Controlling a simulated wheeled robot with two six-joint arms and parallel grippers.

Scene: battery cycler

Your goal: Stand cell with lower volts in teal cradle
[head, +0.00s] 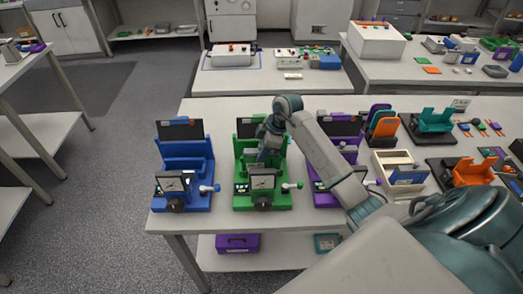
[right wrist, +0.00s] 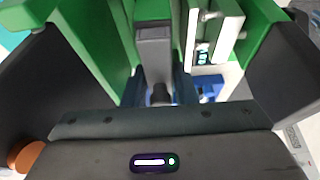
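A teal cradle (head: 434,121) stands on a dark base at the table's right side and looks empty. My right gripper (head: 268,152) reaches down into the green station (head: 243,128). The blue station (head: 196,150) and purple station (head: 325,188) stand on either side. Their meter readings are too small to read. The left gripper is out of view.
An orange cradle (head: 472,172) stands at the right, near a wooden box (head: 393,160). Levers stick out at the stations' fronts. Bare table (head: 230,105) lies behind the stations.

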